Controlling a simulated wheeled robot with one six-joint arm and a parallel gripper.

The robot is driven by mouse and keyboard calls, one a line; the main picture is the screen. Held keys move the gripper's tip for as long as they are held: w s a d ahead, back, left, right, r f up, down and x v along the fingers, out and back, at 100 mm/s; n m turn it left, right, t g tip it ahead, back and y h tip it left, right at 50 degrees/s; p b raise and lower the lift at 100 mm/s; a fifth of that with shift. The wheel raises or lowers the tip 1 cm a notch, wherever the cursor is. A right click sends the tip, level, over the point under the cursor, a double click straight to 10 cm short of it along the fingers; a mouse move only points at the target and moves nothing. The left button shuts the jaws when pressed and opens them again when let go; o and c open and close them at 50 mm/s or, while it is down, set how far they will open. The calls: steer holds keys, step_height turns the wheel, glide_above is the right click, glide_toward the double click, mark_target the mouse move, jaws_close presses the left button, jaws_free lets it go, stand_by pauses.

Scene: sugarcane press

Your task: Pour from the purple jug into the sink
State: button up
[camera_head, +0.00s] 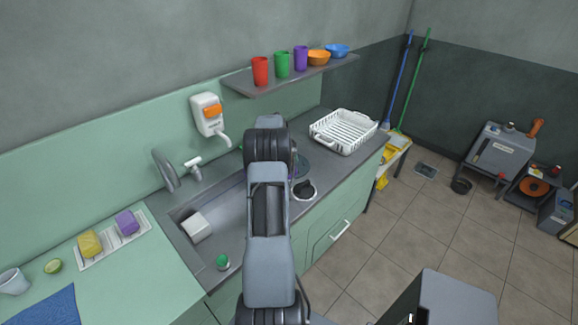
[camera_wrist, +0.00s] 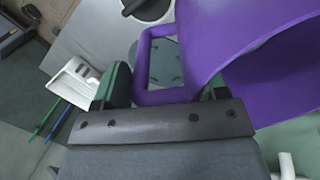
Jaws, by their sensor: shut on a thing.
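The purple jug (camera_wrist: 235,35) fills the upper right of the wrist view, with its squared handle (camera_wrist: 143,62) toward me. My gripper (camera_wrist: 165,88) is shut on the jug at its handle, with a dark green finger on each side. In the head view my arm hides the gripper and nearly all of the jug, so the jug's tilt and contents cannot be told. The grey metal sink (camera_head: 232,207) lies left of my arm, with a grey tap (camera_head: 166,172) behind it. A whitish block (camera_head: 195,226) sits in the basin's left end.
A white dish rack (camera_head: 343,132) stands on the counter's far right end. A dark round item (camera_head: 304,190) sits right of my arm. A green-topped item (camera_head: 222,262) is at the sink's front edge. A shelf (camera_head: 290,78) with cups and bowls and a soap dispenser (camera_head: 208,113) hang above.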

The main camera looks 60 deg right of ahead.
steer(key=shift+w+a+r+h, duration=0.15)
steer(key=shift+w+r+h, duration=0.1)
steer(key=shift+r+h, duration=0.05)
steer(key=a+g+b, duration=0.1)
steer(key=w+r+h+b, duration=0.1)
steer(key=b, duration=0.1)
steer(key=shift+w+a+r+g+h, duration=0.15)
steer(key=shift+w+a+g+h, duration=0.15)
steer(key=shift+a+g, duration=0.1)
steer(key=w+a+g+h+b, duration=0.1)
steer(key=b, duration=0.1)
steer(key=w+a+r+g+h+b, duration=0.1)
steer(key=w+a, duration=0.1)
steer(key=shift+r+b, duration=0.15)
steer(key=shift+b, duration=0.2)
steer(key=shift+w, duration=0.1)
steer(key=shift+w+a+g+h+b, duration=0.75)
steer(key=shift+a+b, duration=0.3)
steer(key=shift+b, duration=0.25)
